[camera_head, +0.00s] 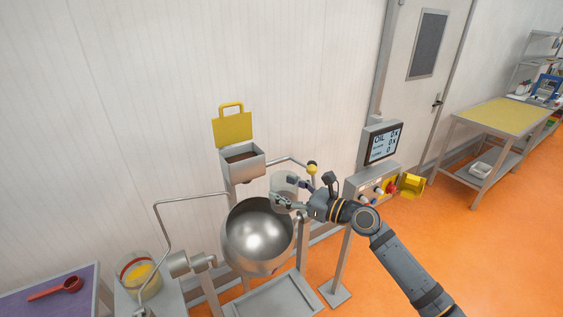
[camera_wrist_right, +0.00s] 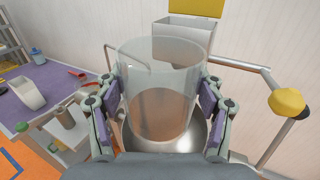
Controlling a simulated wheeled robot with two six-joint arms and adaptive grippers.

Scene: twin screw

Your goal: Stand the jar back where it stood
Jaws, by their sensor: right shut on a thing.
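The clear glass jar (camera_head: 284,182) is in my right gripper (camera_head: 280,197), held above the back right rim of the round steel bowl (camera_head: 258,240). In the right wrist view the jar (camera_wrist_right: 160,75) stands between the two purple-padded fingers (camera_wrist_right: 160,107), which press on its sides. Its open top faces up there, and it looks roughly upright. A brownish area shows through its lower part; I cannot tell whether it is inside the jar or behind it. My left gripper is not in view.
A pipe with a yellow knob (camera_head: 312,168) runs close behind the jar. A control panel (camera_head: 372,185) stands right.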

